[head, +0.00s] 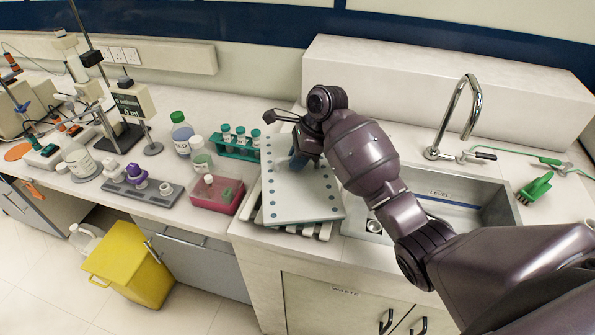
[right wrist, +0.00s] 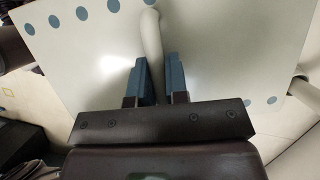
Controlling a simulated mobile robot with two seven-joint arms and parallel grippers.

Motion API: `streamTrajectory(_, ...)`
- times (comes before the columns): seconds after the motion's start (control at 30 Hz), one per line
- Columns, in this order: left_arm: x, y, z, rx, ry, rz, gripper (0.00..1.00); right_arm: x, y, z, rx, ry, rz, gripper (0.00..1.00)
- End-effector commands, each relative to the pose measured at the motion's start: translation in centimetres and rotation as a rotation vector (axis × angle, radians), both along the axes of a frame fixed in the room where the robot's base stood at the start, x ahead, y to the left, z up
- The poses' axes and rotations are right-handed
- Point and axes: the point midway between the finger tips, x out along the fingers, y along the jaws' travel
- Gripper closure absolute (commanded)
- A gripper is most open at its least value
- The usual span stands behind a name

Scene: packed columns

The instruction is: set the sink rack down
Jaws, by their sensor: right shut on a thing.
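The sink rack (head: 300,204), a flat white panel with blue dots along its edges, is at the counter's front edge, left of the sink (head: 465,199). It lies over a white slatted piece (head: 318,232) that shows below its front edge. I cannot tell whether the two touch. My right gripper (head: 297,163) is over the panel's far half. In the right wrist view, its blue-grey fingers (right wrist: 158,72) are shut on the panel's pale raised handle (right wrist: 151,32). The arm hides part of the panel. My left gripper is not in view.
A pink box (head: 217,195), a green tube rack (head: 238,148) and bottles stand close on the left. A tap (head: 460,115) rises behind the sink; a green brush (head: 535,187) lies on the right. A yellow bin (head: 130,265) stands on the floor.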

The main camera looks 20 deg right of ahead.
Motion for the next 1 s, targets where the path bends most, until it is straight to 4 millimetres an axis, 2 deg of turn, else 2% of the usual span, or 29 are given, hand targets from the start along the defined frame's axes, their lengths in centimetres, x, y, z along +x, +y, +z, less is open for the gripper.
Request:
streamTrajectory(0.4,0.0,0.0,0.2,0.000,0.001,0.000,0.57,0.0,0.0,-4.3,-0.001,0.001,-0.001,1.00)
streamTrajectory(0.77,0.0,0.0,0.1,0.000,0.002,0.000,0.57,0.0,0.0,-4.6,0.000,-0.001,0.000,1.00)
streamTrajectory(0.8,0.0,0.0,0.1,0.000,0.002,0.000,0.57,0.0,0.0,-4.6,-0.001,0.000,0.000,0.81)
streamTrajectory(0.93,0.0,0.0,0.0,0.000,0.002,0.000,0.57,0.0,0.0,-4.6,-0.001,0.000,0.000,0.61)
streamTrajectory(1.0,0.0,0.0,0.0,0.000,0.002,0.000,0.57,0.0,0.0,-4.6,-0.001,0.000,0.000,0.60)
